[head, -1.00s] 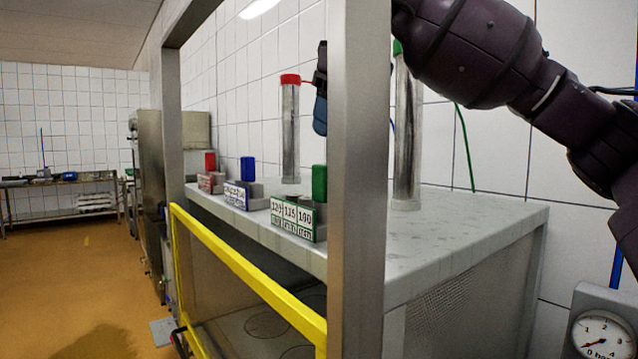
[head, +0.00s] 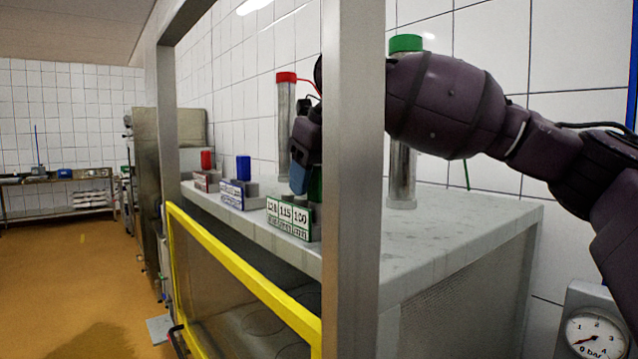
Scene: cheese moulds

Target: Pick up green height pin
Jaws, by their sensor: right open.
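The green height pin (head: 316,186) stands upright at the right end of its holder, the block with the green-framed label (head: 290,217). Most of the pin is hidden behind my right gripper (head: 299,180). My right arm comes in from the right, passes behind the grey post, and its gripper points down at the pin. The gripper is open, with a blue finger in front of the pin. I cannot tell whether it touches the pin. My left gripper is not in view.
A grey post (head: 352,200) stands in front of my right arm. Blue (head: 243,168) and red (head: 207,160) pins stand in holders to the left. Tall cylinders with red (head: 286,77) and green (head: 406,43) caps stand behind. A yellow rail (head: 240,275) runs below.

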